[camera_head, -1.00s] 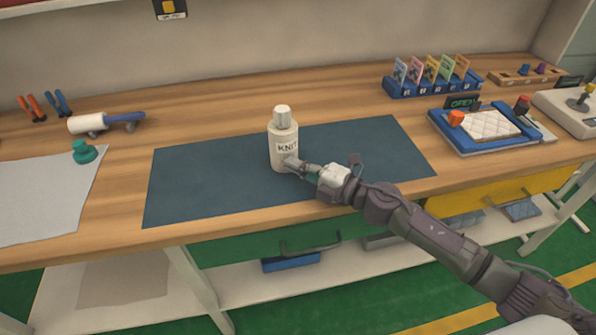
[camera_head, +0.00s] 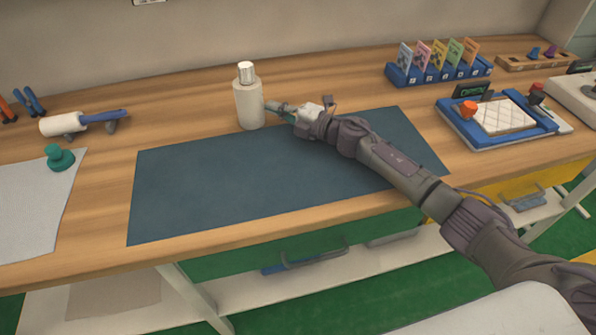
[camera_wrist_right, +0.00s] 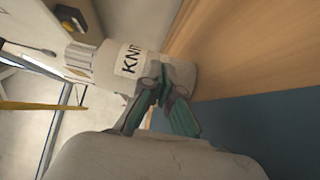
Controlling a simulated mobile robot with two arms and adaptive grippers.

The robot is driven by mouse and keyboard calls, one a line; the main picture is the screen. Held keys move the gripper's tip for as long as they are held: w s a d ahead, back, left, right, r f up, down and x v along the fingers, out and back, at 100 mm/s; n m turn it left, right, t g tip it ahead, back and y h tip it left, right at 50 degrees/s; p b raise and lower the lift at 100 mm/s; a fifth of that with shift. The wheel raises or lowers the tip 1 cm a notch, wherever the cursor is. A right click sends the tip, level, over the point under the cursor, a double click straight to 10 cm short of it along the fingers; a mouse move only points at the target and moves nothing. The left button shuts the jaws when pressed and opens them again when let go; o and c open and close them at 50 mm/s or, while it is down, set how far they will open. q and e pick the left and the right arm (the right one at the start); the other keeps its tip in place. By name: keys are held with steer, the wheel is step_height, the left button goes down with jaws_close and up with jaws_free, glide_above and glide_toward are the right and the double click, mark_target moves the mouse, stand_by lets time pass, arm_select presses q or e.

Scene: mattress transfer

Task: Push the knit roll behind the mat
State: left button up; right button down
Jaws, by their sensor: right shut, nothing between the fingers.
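The knit roll (camera_head: 249,104) is a white, bottle-like cylinder with a narrower top. It stands upright on the wood at the back edge of the dark blue mat (camera_head: 235,190). Whether its base clears the mat fully I cannot tell. My right gripper (camera_head: 275,107) is shut and empty, at the roll's right side, touching or nearly touching it. In the right wrist view the roll (camera_wrist_right: 115,62) shows its KNIT label just beyond my closed fingertips (camera_wrist_right: 166,92). My left gripper is not in view.
A white roller with a blue handle (camera_head: 65,123), a teal knob (camera_head: 59,158) and a pale sheet (camera_head: 30,205) lie at left. A card rack (camera_head: 435,73) and a blue-framed quilted pad (camera_head: 503,116) stand at right. The wood behind the roll is clear.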

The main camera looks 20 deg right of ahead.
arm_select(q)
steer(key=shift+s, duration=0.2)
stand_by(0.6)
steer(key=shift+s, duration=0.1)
